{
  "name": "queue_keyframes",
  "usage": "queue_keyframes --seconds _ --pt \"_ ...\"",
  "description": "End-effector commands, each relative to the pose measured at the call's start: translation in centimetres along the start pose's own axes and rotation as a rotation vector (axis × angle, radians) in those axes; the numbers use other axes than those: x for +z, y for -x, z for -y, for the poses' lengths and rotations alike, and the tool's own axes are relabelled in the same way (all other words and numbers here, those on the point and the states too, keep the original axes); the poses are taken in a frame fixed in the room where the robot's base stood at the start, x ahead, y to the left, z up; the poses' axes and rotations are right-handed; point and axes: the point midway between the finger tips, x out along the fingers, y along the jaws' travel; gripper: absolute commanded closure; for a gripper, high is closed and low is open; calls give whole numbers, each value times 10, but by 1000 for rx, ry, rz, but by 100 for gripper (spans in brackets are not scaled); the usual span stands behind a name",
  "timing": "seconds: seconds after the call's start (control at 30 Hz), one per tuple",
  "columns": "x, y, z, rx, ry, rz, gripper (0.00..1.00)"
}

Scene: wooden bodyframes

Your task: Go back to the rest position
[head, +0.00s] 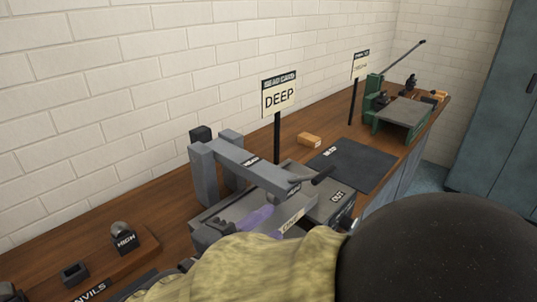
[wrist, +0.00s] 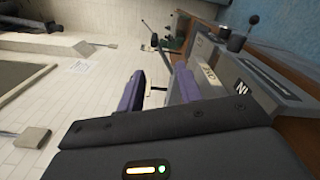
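My gripper (head: 255,218) shows in the head view as purple fingers over the front of the grey bench machine (head: 240,160), partly hidden by my own arm. In the wrist view my gripper (wrist: 158,92) has its two purple fingers apart, with nothing held between them. The grey machine's labelled side (wrist: 235,80) lies close to the right of the fingers in that view. From these views I cannot tell whether the fingers touch the machine.
The wooden bench (head: 95,215) runs along a white brick wall. A "DEEP" sign (head: 279,98) stands behind the grey machine. A black mat (head: 352,164), an orange-brown block (head: 309,139) and a green machine (head: 400,115) are farther along. A "HIGH" anvil block (head: 124,239) sits at left.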

Motion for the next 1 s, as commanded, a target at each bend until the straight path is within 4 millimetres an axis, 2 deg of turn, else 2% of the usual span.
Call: queue_keyframes --seconds 0.17,0.27,0.4,0.53,0.7,0.8,1.0 --pt "2 -21 23 -114 41 29 65" --pt "7 -43 54 -267 81 59 65" --pt "18 -67 108 -543 102 97 65" --pt "27 -77 154 -792 63 121 65" --pt "32 -78 202 -1088 -75 141 65" --pt "31 -78 222 -1236 -201 151 65" --pt "21 -85 244 -1439 -526 167 65"
